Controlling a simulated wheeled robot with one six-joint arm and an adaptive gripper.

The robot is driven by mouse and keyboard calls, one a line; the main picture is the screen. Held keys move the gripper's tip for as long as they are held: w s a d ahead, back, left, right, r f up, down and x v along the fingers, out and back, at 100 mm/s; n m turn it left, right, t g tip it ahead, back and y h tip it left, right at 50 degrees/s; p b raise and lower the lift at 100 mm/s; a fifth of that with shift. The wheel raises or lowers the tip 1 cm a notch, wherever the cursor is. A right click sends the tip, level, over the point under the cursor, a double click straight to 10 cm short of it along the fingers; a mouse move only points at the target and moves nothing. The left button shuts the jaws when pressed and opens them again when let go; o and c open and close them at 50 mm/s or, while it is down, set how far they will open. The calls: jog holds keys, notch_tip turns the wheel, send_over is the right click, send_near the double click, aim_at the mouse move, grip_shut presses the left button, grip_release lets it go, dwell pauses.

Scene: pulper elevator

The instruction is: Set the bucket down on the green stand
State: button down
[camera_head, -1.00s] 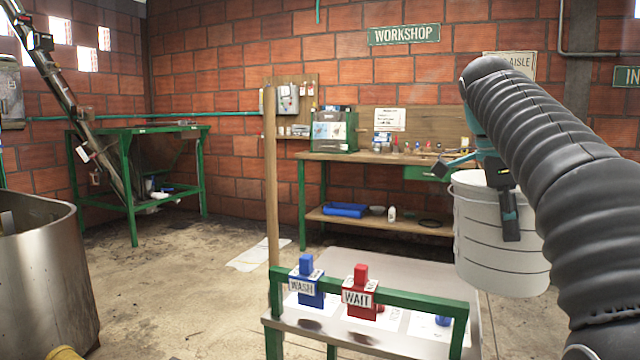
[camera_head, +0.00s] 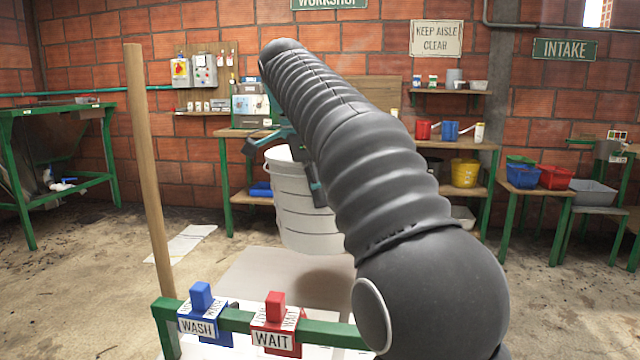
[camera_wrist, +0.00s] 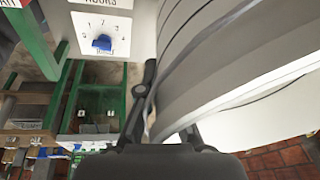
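The white bucket (camera_head: 300,215) hangs upright in the head view, with its shadow on the stand's top below it. My gripper (camera_head: 316,192) is at the bucket's upper right side and appears shut on its wall; my arm hides much of the grip. In the wrist view the bucket's pale wall (camera_wrist: 235,60) fills the right, against the gripper fingers (camera_wrist: 170,125). A grey-topped stand with a green rail (camera_head: 236,320) is in the foreground. Its right part is hidden by my arm.
Blue WASH (camera_head: 201,312) and red WAIT (camera_head: 275,325) markers sit on the green rail. A wooden post (camera_head: 148,170) rises at its left. A blue dial (camera_wrist: 102,43) shows in the wrist view. A bench with bins (camera_head: 560,180) is farther right.

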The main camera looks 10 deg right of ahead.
notch_tip(320, 180, down, 9)
jog(key=b, duration=0.3)
jog(key=shift+f, duration=0.2)
dwell(0.3)
jog(key=shift+s, duration=0.1)
jog(key=c, duration=1.8)
grip_release()
jog(key=o, duration=0.6)
jog(key=shift+c, duration=0.2)
